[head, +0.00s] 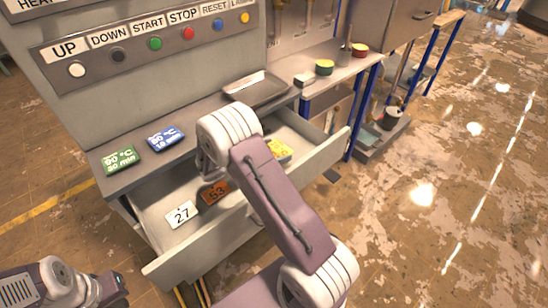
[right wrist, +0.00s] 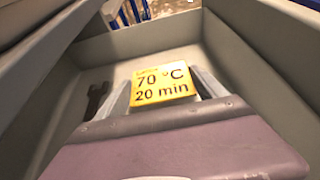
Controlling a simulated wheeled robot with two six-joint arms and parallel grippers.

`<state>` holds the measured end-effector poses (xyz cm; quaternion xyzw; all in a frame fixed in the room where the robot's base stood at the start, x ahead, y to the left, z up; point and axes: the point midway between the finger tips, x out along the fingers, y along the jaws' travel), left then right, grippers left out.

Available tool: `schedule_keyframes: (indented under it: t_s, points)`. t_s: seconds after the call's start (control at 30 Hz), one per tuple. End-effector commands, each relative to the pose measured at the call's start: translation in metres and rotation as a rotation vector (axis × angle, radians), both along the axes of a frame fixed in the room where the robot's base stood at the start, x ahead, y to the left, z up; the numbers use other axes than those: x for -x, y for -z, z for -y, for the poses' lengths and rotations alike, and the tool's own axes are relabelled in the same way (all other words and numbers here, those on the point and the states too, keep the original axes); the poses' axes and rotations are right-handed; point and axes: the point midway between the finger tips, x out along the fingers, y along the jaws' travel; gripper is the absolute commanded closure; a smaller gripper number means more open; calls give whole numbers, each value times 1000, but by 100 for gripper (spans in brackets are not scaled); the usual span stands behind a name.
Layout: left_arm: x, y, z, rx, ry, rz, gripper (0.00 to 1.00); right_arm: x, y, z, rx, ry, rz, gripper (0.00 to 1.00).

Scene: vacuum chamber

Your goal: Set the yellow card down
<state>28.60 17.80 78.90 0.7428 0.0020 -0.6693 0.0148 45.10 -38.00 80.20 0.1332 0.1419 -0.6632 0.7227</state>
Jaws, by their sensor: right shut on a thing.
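The yellow card (right wrist: 163,84) reads "70 °C 20 min" in the right wrist view. My right gripper (right wrist: 163,92) is shut on it, with a grey finger at each side. The card is inside the open drawer (head: 200,245); I cannot tell whether it touches the drawer floor. In the head view the yellow card (head: 280,150) shows partly, just right of my right arm, which hides the right gripper's fingers. My left gripper (head: 118,286) is at the bottom left, away from the drawer, its fingers unclear.
An orange card (head: 214,193) and a white card (head: 181,214) marked 27 lie in the drawer. A dark wrench (right wrist: 97,97) lies left of the yellow card. Green (head: 120,160) and blue (head: 165,137) cards and a tray (head: 258,88) rest on the ledge above.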

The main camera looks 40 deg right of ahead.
Motion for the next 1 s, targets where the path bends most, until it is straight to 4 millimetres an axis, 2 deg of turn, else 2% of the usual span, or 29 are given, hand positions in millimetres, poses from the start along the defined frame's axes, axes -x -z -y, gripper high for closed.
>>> schedule_keyframes:
  t_s: [0.03, 0.13, 0.47, 0.5, 0.57, 0.83, 1.0]
  points:
    - [0, 5, 0, 0, 0, 0, 100, 1, 13, 0, 0, 0, -4, 58]
    - [0, 10, 0, 0, 0, 0, 100, 1, 30, 0, 1, -1, -4, 58]
    - [0, 11, 0, 0, 0, 0, 100, 0, 34, 0, 0, 0, -1, 58]
    - [0, 11, 0, 0, 0, 0, 100, 0, 34, 0, 0, 0, -1, 16]
    - [0, 10, 0, 0, 0, 0, 100, 0, 33, 0, 0, 0, -1, 0]
    - [0, 7, 0, 0, 0, 0, 100, 0, 29, 0, 0, 0, 0, 0]
    - [0, 1, 0, 0, 0, 0, 100, 1, 16, -30, 0, -6, 1, 0]
